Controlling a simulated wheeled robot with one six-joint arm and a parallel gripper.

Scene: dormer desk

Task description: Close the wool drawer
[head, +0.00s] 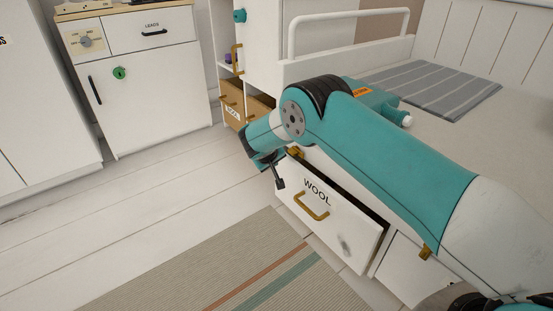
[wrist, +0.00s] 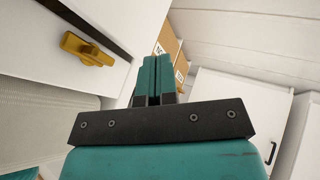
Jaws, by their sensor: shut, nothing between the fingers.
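The wool drawer (head: 345,237) is a white drawer under the bed, with a black "WOOL" label and a brass bar handle (head: 312,208). It stands pulled out, with a dark gap behind the top of its front. My gripper (head: 279,183) is at the left end of the drawer front, pointing down. It is shut and empty; whether it touches the drawer is unclear. In the wrist view my gripper's teal fingers (wrist: 152,80) are together. A brass handle (wrist: 88,50) on a white front shows there at left; I cannot tell which front it belongs to.
A striped rug (head: 230,270) lies on the floor before the drawer. Brown bins (head: 232,105) stand in a shelf behind my gripper. A white cabinet (head: 150,85) with a green knob stands back left. The white floor (head: 130,200) between is clear.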

